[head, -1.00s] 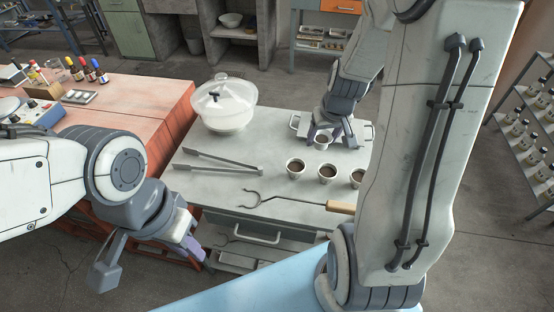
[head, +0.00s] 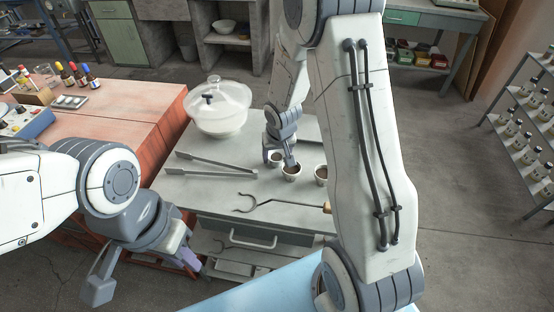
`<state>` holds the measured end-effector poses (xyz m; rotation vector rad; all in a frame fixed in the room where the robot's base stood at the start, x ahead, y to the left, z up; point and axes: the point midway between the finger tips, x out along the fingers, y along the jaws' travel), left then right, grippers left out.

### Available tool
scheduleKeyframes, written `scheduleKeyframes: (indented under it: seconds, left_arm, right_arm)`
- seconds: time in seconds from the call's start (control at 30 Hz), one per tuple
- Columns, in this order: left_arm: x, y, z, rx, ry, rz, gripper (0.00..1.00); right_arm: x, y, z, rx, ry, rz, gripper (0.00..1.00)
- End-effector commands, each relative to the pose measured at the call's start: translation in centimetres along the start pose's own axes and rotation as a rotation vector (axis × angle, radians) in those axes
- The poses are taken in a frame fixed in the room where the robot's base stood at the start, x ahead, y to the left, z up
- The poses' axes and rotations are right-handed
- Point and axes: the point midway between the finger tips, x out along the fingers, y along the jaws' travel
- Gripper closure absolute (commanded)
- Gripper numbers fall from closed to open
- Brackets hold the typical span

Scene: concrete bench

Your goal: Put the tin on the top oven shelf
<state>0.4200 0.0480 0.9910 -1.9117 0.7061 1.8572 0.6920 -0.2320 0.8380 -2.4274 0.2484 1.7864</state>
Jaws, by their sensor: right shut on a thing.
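No oven tin shows clearly; the far right of the grey bench top (head: 232,192) is hidden behind my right arm. Small pale cups with dark filling stand on the bench: one (head: 291,174) just in front of my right gripper, another (head: 321,175) to its right. My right gripper (head: 280,156) points down at the bench and appears shut on a similar pale cup (head: 276,158), partly covered by its fingers. My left gripper (head: 145,268) is apart from the bench at the lower left, fingers spread and empty. Below the bench top is a front with a handle (head: 253,240).
A lidded translucent pot (head: 217,112) stands at the back left of the bench. Tongs (head: 215,165) and a hooked rod (head: 275,203) lie on top. An orange-red table (head: 130,125) adjoins on the left. A bottle rack (head: 525,140) stands far right, with clear floor before it.

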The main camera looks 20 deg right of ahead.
Motion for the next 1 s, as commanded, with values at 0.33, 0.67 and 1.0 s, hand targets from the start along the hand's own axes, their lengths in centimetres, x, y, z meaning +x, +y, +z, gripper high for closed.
scheduleKeyframes:
  seconds: [0.33,0.67,1.0]
  left_arm:
    - [0.3,0.0,0.0,0.0,0.0,0.0,0.78]
    - [0.4,0.0,0.0,0.0,0.0,0.0,0.78]
    - [-0.9,0.1,-0.1,0.0,0.0,0.0,0.78]
  right_arm:
    - [0.4,0.0,0.1,0.001,0.001,0.0,0.88]
    - [0.5,0.0,0.1,0.0,0.0,0.0,0.04]
    - [-1.6,0.0,-0.1,0.001,0.003,0.0,0.04]
